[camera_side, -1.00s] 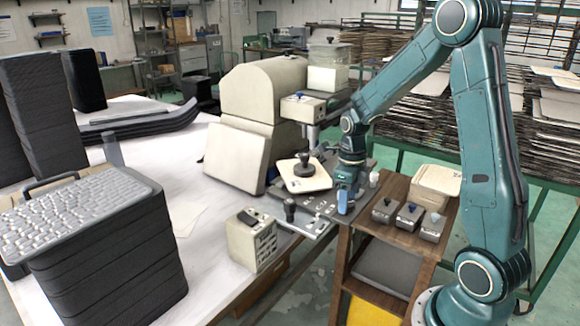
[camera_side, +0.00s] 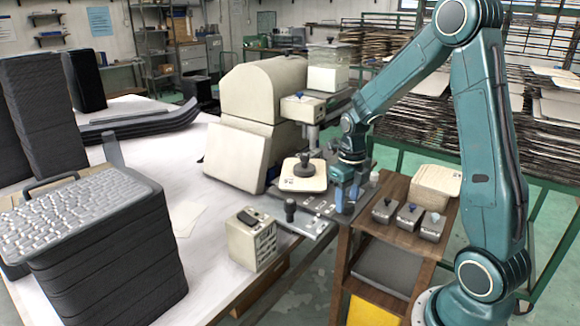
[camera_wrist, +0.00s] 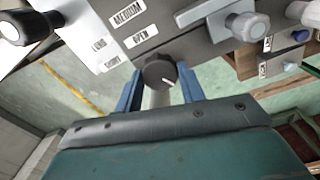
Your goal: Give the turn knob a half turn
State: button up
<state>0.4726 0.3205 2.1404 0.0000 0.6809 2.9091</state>
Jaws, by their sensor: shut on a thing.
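The turn knob (camera_wrist: 158,72) is a dark round knob with a short white mark, on the edge of a grey panel (camera_wrist: 165,18) in the wrist view. The mark points to the lower right there. My gripper (camera_wrist: 158,88) has its two blue fingers on either side of the knob and is shut on it. In the side view my gripper (camera_side: 345,198) points down at the front edge of the panel, beside the wooden stand. The knob is hidden or too small to make out there.
A grey T-shaped handle (camera_wrist: 246,25) sits right of the knob, and a black-stemmed lever (camera_wrist: 22,28) at the left. Several small grey switch boxes (camera_side: 409,216) stand on the wooden stand at the right.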

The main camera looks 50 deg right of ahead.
aim_at(347, 202)
jog(key=o, duration=1)
notch_tip(347, 202, up, 14)
jog(key=shift+f, duration=0.1)
